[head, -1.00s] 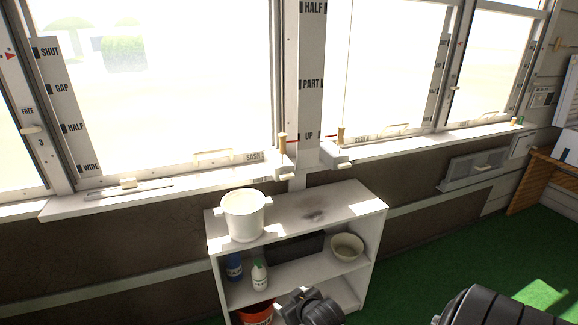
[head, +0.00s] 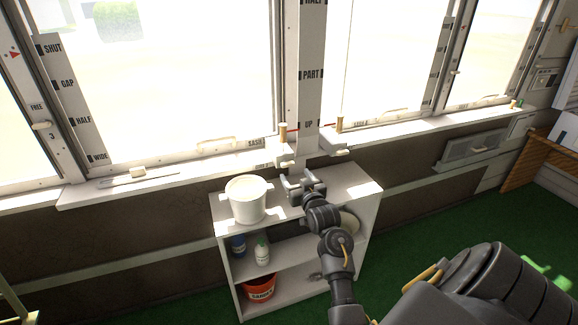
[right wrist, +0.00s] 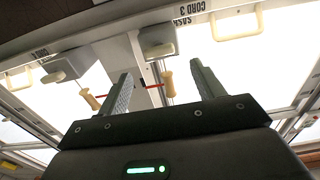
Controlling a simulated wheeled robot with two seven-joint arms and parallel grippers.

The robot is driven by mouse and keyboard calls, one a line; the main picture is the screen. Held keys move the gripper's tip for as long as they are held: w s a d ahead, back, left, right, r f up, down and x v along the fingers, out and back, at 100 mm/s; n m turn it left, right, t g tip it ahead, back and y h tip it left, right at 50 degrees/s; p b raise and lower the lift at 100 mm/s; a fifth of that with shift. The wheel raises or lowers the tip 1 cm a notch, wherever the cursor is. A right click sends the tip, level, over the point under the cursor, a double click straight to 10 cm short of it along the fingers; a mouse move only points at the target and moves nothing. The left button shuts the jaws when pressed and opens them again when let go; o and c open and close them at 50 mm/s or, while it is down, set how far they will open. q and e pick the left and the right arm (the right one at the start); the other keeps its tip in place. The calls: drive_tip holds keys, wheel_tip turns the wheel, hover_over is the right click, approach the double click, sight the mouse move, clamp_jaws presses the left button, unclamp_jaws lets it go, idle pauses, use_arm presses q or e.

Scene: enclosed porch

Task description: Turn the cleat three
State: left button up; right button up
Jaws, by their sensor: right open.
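A small cream lever (head: 42,126) is on the left window post, between the word FREE and the numeral 3; it looks like cleat three. It points roughly sideways. My right gripper (head: 303,181) is open and empty over the shelf top, below the middle window post and far right of that lever. In the right wrist view, its two grey fingers (right wrist: 160,78) are spread toward the sill. Wooden pegs (right wrist: 168,84) and pale blocks show beyond them, with a SASH CORD 3 label (right wrist: 205,20) upside down. My left gripper is not in view.
A white pot (head: 248,204) stands on the white shelf unit (head: 350,190), left of my right gripper. Bottles (head: 262,252) and a red bucket (head: 260,289) are below. The sill (head: 220,165) projects under the windows.

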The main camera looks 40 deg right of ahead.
sight(289, 165)
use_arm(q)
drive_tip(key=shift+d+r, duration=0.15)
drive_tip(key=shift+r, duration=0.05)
use_arm(e)
drive_tip(key=x, duration=0.7)
drive_tip(key=shift+w, duration=0.1)
drive_tip(key=c, duration=1)
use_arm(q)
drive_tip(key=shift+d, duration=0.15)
